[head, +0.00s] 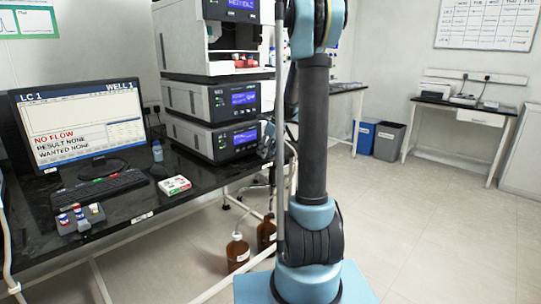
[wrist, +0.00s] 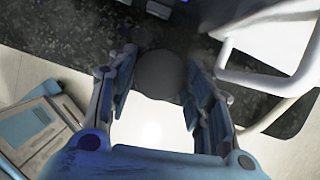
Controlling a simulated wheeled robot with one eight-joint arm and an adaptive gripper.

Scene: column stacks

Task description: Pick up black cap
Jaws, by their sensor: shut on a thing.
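The black cap (wrist: 160,78) is a dark round disc in the wrist view. It sits between the two fingers of my gripper (wrist: 159,68), which is shut on it. In the head view my gripper (head: 268,140) is mostly hidden behind my own arm, beside the right side of the lower instruments. The cap cannot be made out in the head view.
A black bench (head: 130,222) holds a monitor (head: 82,118), a keyboard (head: 98,190), and a stack of instruments (head: 212,128). Brown bottles (head: 238,252) stand on the floor below. A pale curved tube or rail (wrist: 268,82) lies close right of my gripper. Open floor lies right.

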